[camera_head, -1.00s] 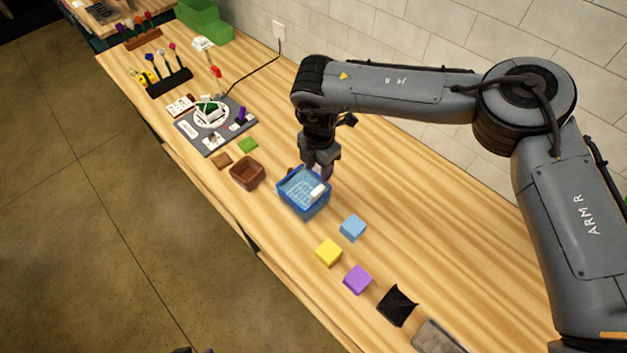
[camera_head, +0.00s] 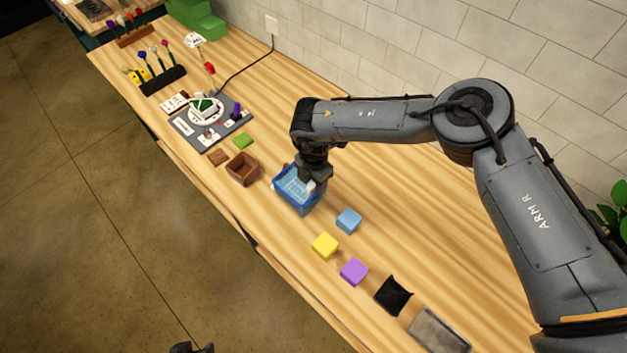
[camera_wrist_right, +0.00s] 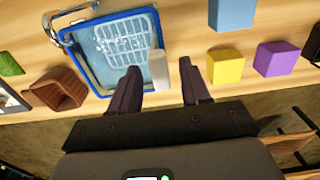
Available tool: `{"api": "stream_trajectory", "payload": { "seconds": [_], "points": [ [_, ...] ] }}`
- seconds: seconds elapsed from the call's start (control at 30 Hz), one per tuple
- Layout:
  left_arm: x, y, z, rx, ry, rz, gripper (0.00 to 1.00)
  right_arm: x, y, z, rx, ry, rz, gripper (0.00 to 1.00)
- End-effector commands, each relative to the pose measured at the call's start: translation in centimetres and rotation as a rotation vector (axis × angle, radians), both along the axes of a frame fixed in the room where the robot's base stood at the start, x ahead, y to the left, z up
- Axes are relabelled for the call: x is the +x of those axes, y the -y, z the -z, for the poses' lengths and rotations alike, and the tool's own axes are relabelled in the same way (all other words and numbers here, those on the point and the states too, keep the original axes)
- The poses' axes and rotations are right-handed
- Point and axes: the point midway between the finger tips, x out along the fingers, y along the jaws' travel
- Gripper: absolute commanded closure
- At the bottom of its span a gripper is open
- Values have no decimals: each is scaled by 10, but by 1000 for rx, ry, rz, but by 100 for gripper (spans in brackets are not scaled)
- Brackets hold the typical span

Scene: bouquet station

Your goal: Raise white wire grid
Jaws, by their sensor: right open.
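The white wire grid (camera_wrist_right: 126,38) lies inside a blue-rimmed tub (camera_wrist_right: 67,60) with a pale blue inside, which looks like water. In the head view the grid (camera_head: 293,188) shows faintly in the tub (camera_head: 297,206). A small white upright block (camera_wrist_right: 158,69) stands at the grid's right end in the wrist view; I cannot tell whether it is joined to the grid. My right gripper (camera_wrist_right: 160,78) is open, its two fingers apart on either side of the white block's lower part. In the head view the right gripper (camera_head: 314,178) is over the tub's right side.
A brown box (camera_head: 243,170) stands left of the tub. Blue (camera_head: 348,220), yellow (camera_head: 325,245) and purple (camera_head: 353,271) cubes stand to its right, then a black holder (camera_head: 393,295) and a grey tray (camera_head: 440,331). A wall runs behind. The table behind the cubes is clear.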

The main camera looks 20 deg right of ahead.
Motion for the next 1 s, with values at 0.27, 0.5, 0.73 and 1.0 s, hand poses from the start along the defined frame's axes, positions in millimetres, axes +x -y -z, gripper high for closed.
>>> {"api": "stream_trajectory", "payload": {
  "seconds": [0.27, 0.5, 0.73, 1.0],
  "points": [
    [0, -1, 0, 4, 1, 3, 57, 0, 0, 0, 0, 0, 0, 85],
    [0, -1, 0, 6, 1, 3, 57, 0, 0, 0, 0, 0, 0, 100],
    [0, -2, -8, 6, 0, 3, 57, 0, 0, -12, 1, 0, 0, 100],
    [0, -1, -45, 2, 1, 1, 57, 0, 0, -69, 1, 0, 2, 100]
  ]
}}
